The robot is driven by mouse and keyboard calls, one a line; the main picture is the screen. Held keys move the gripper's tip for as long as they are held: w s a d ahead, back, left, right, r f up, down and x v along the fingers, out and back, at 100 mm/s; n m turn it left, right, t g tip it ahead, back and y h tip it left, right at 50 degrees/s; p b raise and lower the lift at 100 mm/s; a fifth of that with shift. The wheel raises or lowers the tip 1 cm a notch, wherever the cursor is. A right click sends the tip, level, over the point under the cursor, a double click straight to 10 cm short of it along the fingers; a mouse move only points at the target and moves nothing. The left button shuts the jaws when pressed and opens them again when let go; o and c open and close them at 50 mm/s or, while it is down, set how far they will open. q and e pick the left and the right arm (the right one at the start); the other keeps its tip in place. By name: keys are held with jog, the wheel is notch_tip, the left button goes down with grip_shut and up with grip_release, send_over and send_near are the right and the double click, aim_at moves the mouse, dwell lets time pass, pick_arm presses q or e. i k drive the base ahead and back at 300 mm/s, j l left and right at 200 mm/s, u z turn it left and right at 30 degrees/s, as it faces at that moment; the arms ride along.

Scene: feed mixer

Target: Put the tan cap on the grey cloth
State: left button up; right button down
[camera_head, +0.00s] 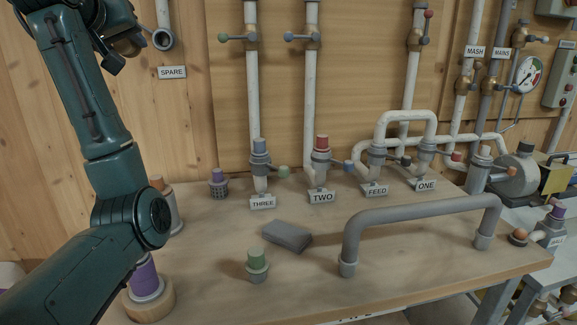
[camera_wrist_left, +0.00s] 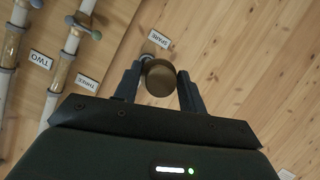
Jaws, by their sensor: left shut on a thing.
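The tan cap (camera_wrist_left: 159,82) is a short brownish cylinder between the fingers of my left gripper (camera_wrist_left: 160,70), which is shut on it. In the left wrist view it partly covers the end of the pipe labelled SPARE. My right gripper is not in view.
A green-topped stub (camera_head: 257,262) stands just in front of the cloth. A grey pipe handle (camera_head: 420,218) arches to its right. Labelled pipes with coloured caps, such as the red one (camera_head: 321,143), line the back. Table left of the cloth (camera_head: 215,235) is clear.

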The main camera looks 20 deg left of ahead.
aim_at(273, 233)
jog(key=i+l+u, duration=0.15)
jog(key=l, duration=0.4)
jog(key=i+l+u, duration=0.15)
jog(key=l, duration=0.35)
jog(key=l+u, duration=0.2)
jog(key=l, duration=0.35)
